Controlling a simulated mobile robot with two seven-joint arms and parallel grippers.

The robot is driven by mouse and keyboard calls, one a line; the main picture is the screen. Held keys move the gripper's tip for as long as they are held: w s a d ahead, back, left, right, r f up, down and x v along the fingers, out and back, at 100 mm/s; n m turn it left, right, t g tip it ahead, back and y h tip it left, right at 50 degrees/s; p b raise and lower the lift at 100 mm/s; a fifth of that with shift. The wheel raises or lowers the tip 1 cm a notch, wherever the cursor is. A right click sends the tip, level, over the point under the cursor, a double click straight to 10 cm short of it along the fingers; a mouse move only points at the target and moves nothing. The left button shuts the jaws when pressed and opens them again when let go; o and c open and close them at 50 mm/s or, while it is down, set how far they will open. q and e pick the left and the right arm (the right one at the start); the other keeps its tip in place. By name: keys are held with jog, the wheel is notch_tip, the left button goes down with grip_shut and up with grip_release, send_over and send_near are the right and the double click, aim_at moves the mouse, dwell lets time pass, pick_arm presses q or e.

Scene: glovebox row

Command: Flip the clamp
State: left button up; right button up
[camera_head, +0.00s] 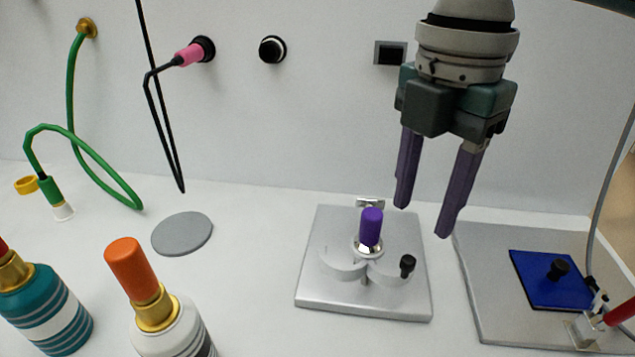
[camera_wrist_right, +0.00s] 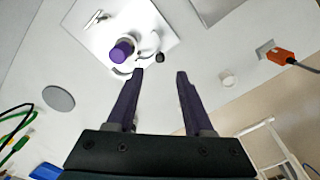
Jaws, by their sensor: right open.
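The clamp (camera_head: 371,228) has an upright purple knob and stands on a square silver plate (camera_head: 330,300). Curved metal pieces and a small black knob (camera_head: 407,265) sit around its foot. My right gripper (camera_head: 422,221) hangs from above, its two purple fingers spread and empty. In the head view, its fingertips are up and to the right of the purple knob, apart from it. In the right wrist view, the clamp's purple knob (camera_wrist_right: 121,51) shows beyond and left of the open fingertips (camera_wrist_right: 160,73). My left gripper is not in view.
A second silver plate (camera_head: 490,300) with a blue square (camera_head: 550,280) and cables lies at the right. Orange-capped (camera_head: 135,270) and teal (camera_head: 45,310) bottles stand front left. A grey disc (camera_head: 182,234) and a green hose (camera_head: 72,130) are at left. The wall is behind.

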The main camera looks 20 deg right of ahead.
aim_at(409, 259)
notch_tip(409, 259, down, 8)
jog(key=shift+r+b, duration=0.2)
jog(key=shift+b, duration=0.15)
grip_shut()
dwell(0.5)
